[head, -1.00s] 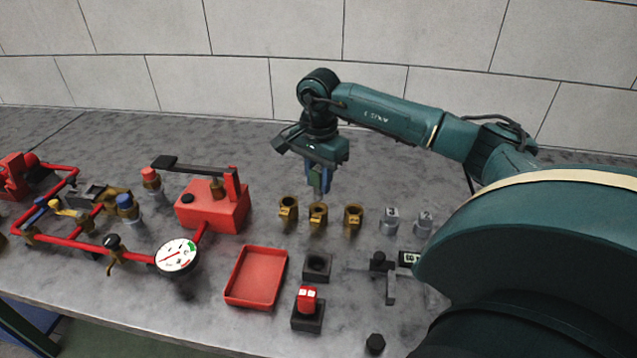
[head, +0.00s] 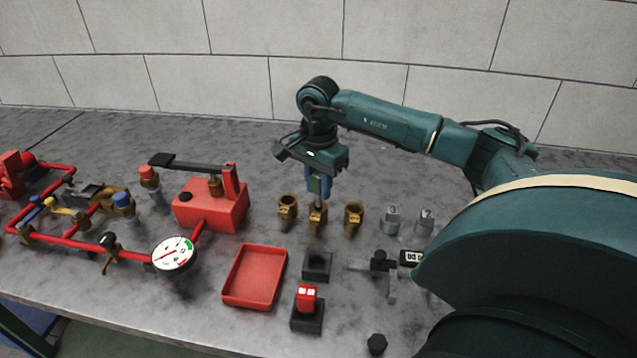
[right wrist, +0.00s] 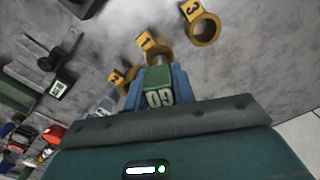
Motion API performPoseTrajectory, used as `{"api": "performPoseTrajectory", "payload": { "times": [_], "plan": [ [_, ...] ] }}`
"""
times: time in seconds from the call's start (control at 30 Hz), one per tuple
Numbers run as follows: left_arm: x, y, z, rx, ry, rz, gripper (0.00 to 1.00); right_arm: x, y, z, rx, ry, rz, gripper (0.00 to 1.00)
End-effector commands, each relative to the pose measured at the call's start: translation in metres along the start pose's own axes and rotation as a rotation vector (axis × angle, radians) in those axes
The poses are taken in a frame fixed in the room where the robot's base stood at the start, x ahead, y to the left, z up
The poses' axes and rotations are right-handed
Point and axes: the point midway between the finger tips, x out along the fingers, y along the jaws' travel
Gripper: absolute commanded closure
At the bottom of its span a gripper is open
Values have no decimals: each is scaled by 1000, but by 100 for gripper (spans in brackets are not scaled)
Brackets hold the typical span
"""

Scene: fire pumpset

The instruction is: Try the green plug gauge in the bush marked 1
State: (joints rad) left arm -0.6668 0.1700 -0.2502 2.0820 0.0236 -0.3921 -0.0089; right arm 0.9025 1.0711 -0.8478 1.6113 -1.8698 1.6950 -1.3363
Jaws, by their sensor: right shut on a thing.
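My right gripper (head: 318,186) is shut on the green plug gauge (right wrist: 158,82), whose GO lettering shows in the right wrist view. The gauge points down, with a grey pin below its green body. The brass bush marked 1 (head: 318,217) is the middle of three in a row and stands directly under the gripper; its yellow label (right wrist: 145,41) shows in the right wrist view. The pin is at the bush's mouth; I cannot tell whether its tip is inside. The bushes marked 3 (right wrist: 204,29) and 2 (right wrist: 116,78) stand on either side. My left gripper is not in view.
An empty black holder (head: 317,265) and one with a red block (head: 306,298) stand in front. A red tray (head: 254,277) lies left of them. Two grey cylinders (head: 392,219) stand right of the bushes. A red pump (head: 211,206) and pipework are at left.

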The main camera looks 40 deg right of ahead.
Motion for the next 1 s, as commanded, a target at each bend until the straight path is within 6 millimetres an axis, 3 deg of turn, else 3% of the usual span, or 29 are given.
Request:
{"api": "performPoseTrajectory", "payload": {
  "times": [1.0],
  "plan": [
    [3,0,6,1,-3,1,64,7,0,0,0,0,-1,100]
  ]
}}
